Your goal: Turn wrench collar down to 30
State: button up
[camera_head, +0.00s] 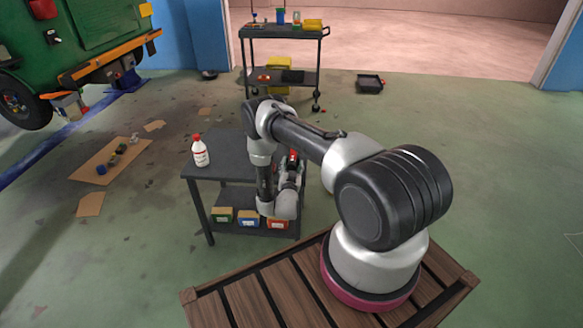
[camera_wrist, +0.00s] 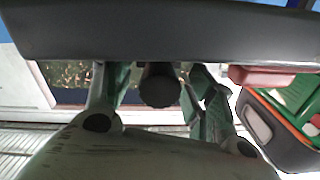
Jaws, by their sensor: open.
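In the wrist view my gripper (camera_wrist: 156,100) has its green fingers spread apart. A dark, round-ended piece (camera_wrist: 160,84) shows between them, seen end-on; it may be the wrench handle or collar. I cannot tell whether the fingers touch it. No scale or number is readable. In the head view my gripper (camera_head: 292,178) is low by the right side of the dark work table (camera_head: 222,158), largely hidden by my arm. A small red part (camera_head: 293,158) shows beside it; I cannot tell what it belongs to.
A white bottle with a red cap (camera_head: 200,152) stands on the table's left. Several small bins (camera_head: 248,218) sit on its lower shelf. A trolley (camera_head: 285,35) stands behind, and a green vehicle (camera_head: 105,25) is at upper left. The right floor is mostly clear.

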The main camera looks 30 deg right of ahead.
jog(key=c, duration=1.1)
jog(key=shift+o, duration=0.2)
jog(key=shift+n, duration=0.3)
jog(key=n, duration=1.1)
jog(key=shift+s, duration=0.1)
